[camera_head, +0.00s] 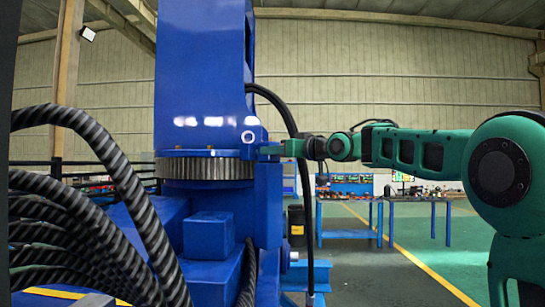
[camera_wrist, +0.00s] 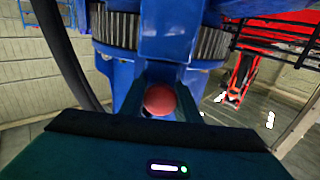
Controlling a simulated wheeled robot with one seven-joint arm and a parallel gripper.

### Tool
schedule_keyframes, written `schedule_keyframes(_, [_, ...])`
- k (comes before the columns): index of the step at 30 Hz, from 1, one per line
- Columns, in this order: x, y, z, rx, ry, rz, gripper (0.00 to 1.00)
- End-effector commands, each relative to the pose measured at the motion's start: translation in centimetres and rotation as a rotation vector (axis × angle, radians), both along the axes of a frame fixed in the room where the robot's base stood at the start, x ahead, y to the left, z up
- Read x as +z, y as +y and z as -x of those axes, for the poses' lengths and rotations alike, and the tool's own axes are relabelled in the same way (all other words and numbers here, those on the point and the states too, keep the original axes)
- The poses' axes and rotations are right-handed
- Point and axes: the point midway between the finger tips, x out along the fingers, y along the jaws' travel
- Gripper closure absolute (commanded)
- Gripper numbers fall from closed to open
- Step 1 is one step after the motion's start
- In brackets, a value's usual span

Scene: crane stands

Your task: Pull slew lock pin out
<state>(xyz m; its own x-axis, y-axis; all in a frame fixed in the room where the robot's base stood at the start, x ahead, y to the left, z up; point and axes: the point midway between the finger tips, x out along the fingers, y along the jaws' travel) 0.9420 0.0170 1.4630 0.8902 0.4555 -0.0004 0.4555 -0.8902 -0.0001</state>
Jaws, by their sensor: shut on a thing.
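The slew lock pin shows its round red knob (camera_wrist: 160,99) in the wrist view, in front of the blue crane housing. My gripper (camera_head: 270,150) reaches in from the right at the blue crane column (camera_head: 203,70), just beside the toothed slew ring (camera_head: 207,168). In the wrist view its two dark green fingers stand on either side of the red knob and are shut on it. The pin's shaft is hidden behind the knob. In the head view the knob is hidden or too small to tell. The toothed ring (camera_wrist: 115,28) also shows in the wrist view.
Thick black hoses (camera_head: 105,165) fill the left foreground. Another black hose (camera_head: 300,160) hangs down near my gripper. The floor at the right is mostly open.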

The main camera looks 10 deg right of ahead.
Motion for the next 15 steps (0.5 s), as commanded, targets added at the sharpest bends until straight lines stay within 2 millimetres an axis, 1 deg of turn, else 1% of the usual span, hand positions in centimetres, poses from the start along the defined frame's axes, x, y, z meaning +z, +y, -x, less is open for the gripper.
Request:
schedule_keyframes(1, [0.0,-0.5,0.7,-0.005,0.0,0.001,1.0])
schedule_keyframes(6, [0.0,-1.8,3.2,-0.004,0.001,0.0,1.0])
schedule_keyframes(9, [0.0,-2.2,4.1,-0.003,0.001,0.0,1.0])
schedule_keyframes(15, [-0.1,-2.4,4.4,-0.003,0.003,0.0,1.0])
